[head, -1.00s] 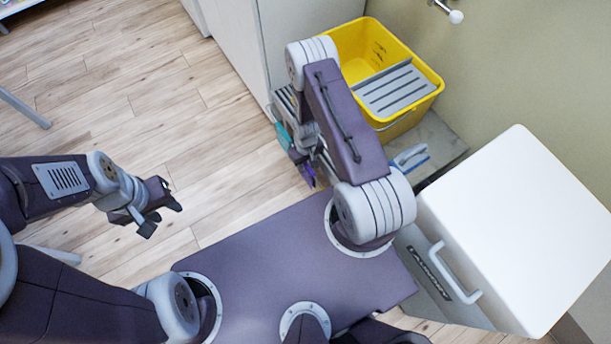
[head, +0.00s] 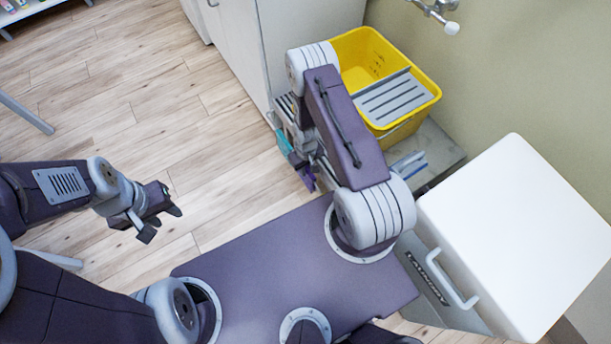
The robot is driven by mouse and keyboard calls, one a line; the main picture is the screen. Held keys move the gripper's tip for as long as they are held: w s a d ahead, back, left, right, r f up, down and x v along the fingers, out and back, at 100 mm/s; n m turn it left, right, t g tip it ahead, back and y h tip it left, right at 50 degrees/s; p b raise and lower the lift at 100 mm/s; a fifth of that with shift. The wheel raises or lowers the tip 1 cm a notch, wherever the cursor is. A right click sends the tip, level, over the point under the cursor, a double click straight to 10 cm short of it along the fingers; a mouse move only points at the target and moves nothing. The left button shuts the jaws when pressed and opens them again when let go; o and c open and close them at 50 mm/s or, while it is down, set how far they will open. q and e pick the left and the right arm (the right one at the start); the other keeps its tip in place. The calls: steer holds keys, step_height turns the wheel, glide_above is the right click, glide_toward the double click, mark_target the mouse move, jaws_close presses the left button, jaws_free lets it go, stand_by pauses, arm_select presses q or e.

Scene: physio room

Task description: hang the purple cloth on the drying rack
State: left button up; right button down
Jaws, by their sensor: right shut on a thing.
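My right gripper (head: 304,170) hangs over the floor beside the cabinet, largely hidden behind its own forearm. A small bright purple piece, apparently the purple cloth (head: 309,182), shows at its fingertips; the gripper is shut on it. Most of the cloth is hidden. A teal patch (head: 284,143) shows beside this gripper; I cannot tell what it belongs to. My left gripper (head: 162,222) is open and empty over bare floor, at the left. I cannot make out a drying rack in the head view.
A yellow bucket (head: 425,108) with a grey slotted insert stands by the wall. A pale cabinet (head: 318,25) is left of it. A white-lidded bin (head: 515,230) stands at right. Grey bars (head: 25,112) show at left. A metal wall fitting (head: 437,12) is at top. Floor at left is mostly clear.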

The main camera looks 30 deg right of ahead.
step_height(320, 180, up, 12)
steer(key=p, duration=1)
steer(key=shift+r, duration=0.25)
